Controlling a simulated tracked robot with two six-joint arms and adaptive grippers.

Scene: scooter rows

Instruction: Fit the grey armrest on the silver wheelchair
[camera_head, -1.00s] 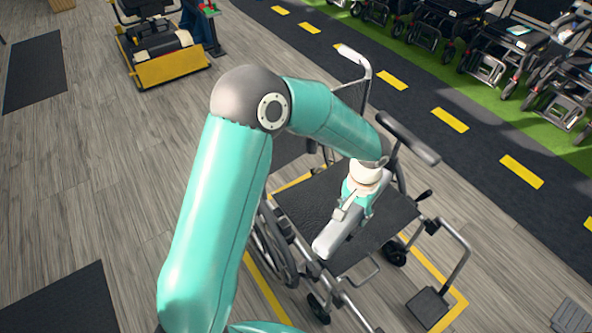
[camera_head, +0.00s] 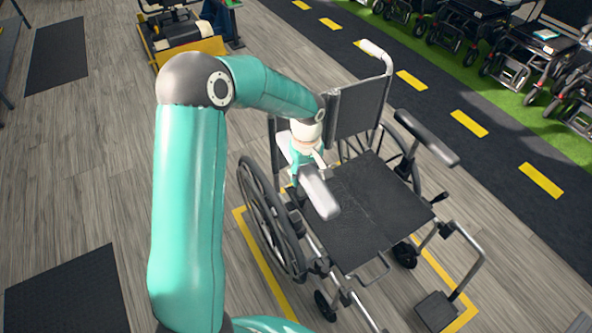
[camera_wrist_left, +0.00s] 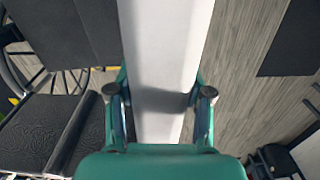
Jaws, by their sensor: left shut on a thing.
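The silver wheelchair (camera_head: 378,205) stands on the floor with a black seat and backrest. It also shows in the left wrist view (camera_wrist_left: 45,130). A dark armrest (camera_head: 427,138) is on its right side. My left gripper (camera_head: 308,172) is shut on the grey armrest (camera_head: 319,196), a long pale bar. In the head view the armrest is above the chair's left side, near the left wheel. In the left wrist view the armrest (camera_wrist_left: 165,50) runs between the two fingers. Whether it touches the chair's frame I cannot tell. My right gripper is not in view.
A yellow-based machine (camera_head: 185,45) is at the upper left.

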